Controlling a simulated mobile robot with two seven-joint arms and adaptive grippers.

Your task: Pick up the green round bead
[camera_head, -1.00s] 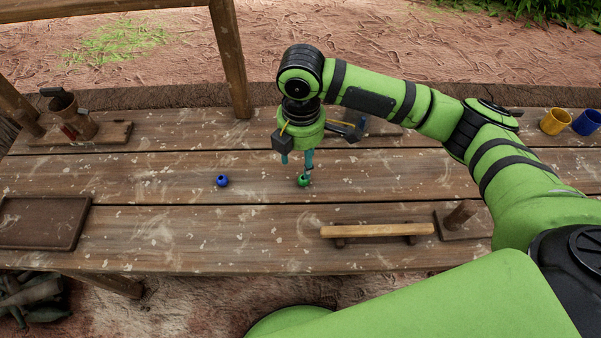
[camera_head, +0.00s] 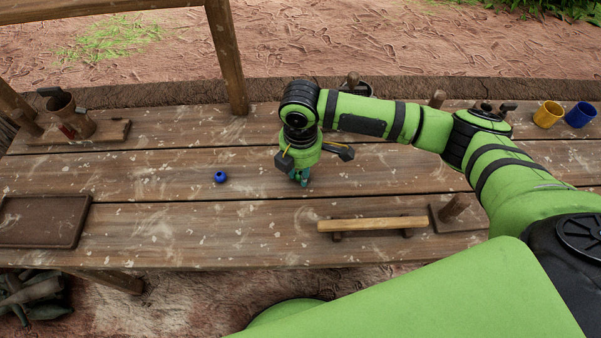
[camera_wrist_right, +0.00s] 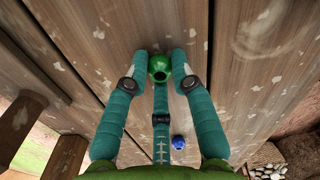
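The green round bead (camera_wrist_right: 158,68) lies on the wooden table, seen between the fingertips in the right wrist view. My right gripper (camera_wrist_right: 160,67) is low over it, with one teal finger on each side and a third finger just below it in the picture. The fingers look open, with the bead between their tips; whether any finger touches it is hard to tell. In the head view the right gripper (camera_head: 302,180) is down at the tabletop, and its fingers and body mostly hide the bead. My left gripper is not in view.
A blue bead (camera_head: 221,177) lies to the left of the gripper. A wooden bar on feet (camera_head: 372,224) stands in front, right. A brown tray (camera_head: 42,222) is at left, and yellow (camera_head: 548,114) and blue (camera_head: 581,115) cups at far right. The table between tray and blue bead is clear.

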